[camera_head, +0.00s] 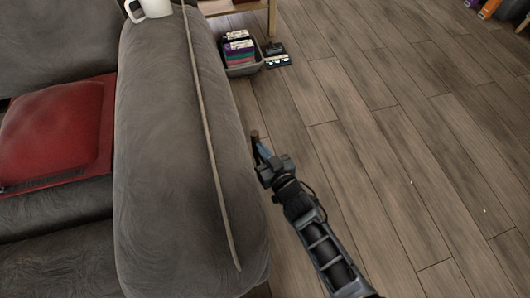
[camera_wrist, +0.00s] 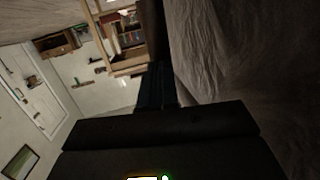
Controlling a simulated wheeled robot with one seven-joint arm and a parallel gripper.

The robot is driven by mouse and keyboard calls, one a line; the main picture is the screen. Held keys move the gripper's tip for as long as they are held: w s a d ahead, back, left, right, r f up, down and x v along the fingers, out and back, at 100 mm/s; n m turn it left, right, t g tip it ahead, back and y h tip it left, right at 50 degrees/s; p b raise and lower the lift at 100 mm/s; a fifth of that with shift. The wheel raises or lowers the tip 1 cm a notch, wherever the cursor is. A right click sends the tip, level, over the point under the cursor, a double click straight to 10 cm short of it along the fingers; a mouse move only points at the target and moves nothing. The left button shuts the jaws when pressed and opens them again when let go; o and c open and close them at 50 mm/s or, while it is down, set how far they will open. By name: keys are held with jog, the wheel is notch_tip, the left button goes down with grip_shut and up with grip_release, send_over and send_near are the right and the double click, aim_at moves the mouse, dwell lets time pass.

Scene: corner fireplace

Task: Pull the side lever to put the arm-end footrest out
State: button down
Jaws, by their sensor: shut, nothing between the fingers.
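The grey sofa arm (camera_head: 165,150) runs down the left of the head view, and its side fills the right of the wrist view (camera_wrist: 235,50). A small dark brown piece (camera_head: 254,137) stands out beside the arm's outer side; it looks like the side lever, mostly hidden by the arm and my gripper. My gripper (camera_head: 262,148) is shut and empty, close beside that piece; I cannot tell whether they touch. In the wrist view the fingers (camera_wrist: 155,85) point toward a dark upright strip (camera_wrist: 155,32) along the sofa side, perhaps the same lever. No extended footrest shows.
A red cushion (camera_head: 50,130) is on the seat. Wooden floor (camera_head: 400,130) at right is clear.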

jog(key=shift+w+a, duration=0.25)
jog(key=shift+w, duration=0.45)
